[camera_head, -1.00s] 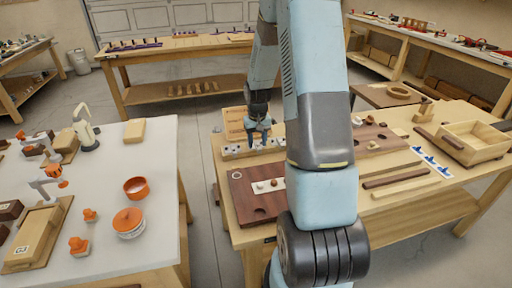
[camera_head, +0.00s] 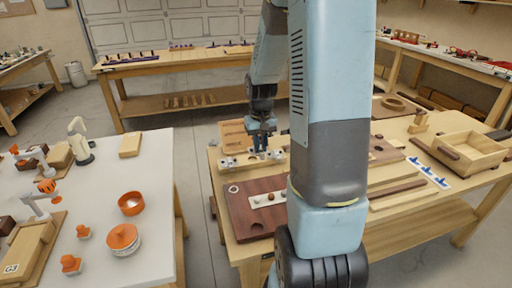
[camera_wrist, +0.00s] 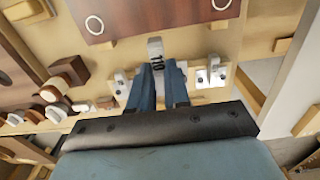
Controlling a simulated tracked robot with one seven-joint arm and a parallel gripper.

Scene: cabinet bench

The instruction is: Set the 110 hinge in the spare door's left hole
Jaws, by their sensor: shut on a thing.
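My gripper (camera_wrist: 161,90) has blue fingers and is shut on a pale grey hinge (camera_wrist: 155,47) marked 110 in the wrist view. The hinge sticks out past the fingertips, near the edge of a reddish-brown door panel (camera_wrist: 150,14). In the head view my gripper (camera_head: 262,148) is over the hinge rack, behind the brown panel (camera_head: 245,208). There the panel shows a white ring (camera_head: 234,188) and a dark round hole (camera_head: 256,226). The held hinge is too small to make out there.
Other hinges (camera_wrist: 212,74) stand on the pale rack on both sides of my fingers. A wooden open box (camera_head: 466,152) stands at the right. My arm hides the middle of the bench.

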